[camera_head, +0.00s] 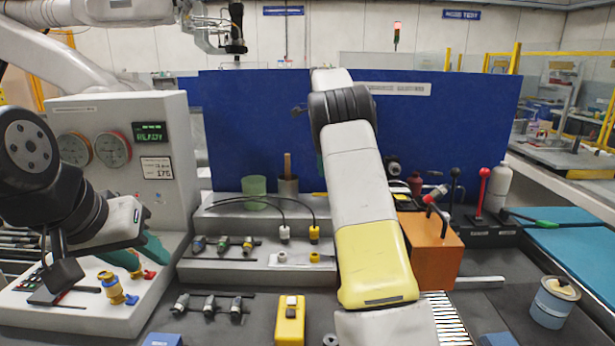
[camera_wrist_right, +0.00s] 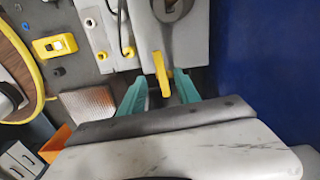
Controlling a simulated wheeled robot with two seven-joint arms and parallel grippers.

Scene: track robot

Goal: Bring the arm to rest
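My left gripper (camera_head: 140,258) hangs at the left of the head view, in front of the grey gauge panel. Its teal fingers look apart and I see nothing between them. My right arm (camera_head: 365,215) rises through the middle of the head view, and its gripper is mostly hidden behind it. In the right wrist view the teal fingers of my right gripper (camera_wrist_right: 160,95) are apart. A yellow piece (camera_wrist_right: 162,72) shows between them in the picture, with gaps on both sides. I cannot tell how far beyond the fingers it is.
The gauge panel (camera_head: 175,130) stands at left, with a blue and yellow valve (camera_head: 112,288) below it. A blue partition (camera_head: 255,120) stands behind the bench. An orange box (camera_head: 435,252), a bucket (camera_head: 552,303) and a yellow block (camera_head: 290,322) surround my right arm.

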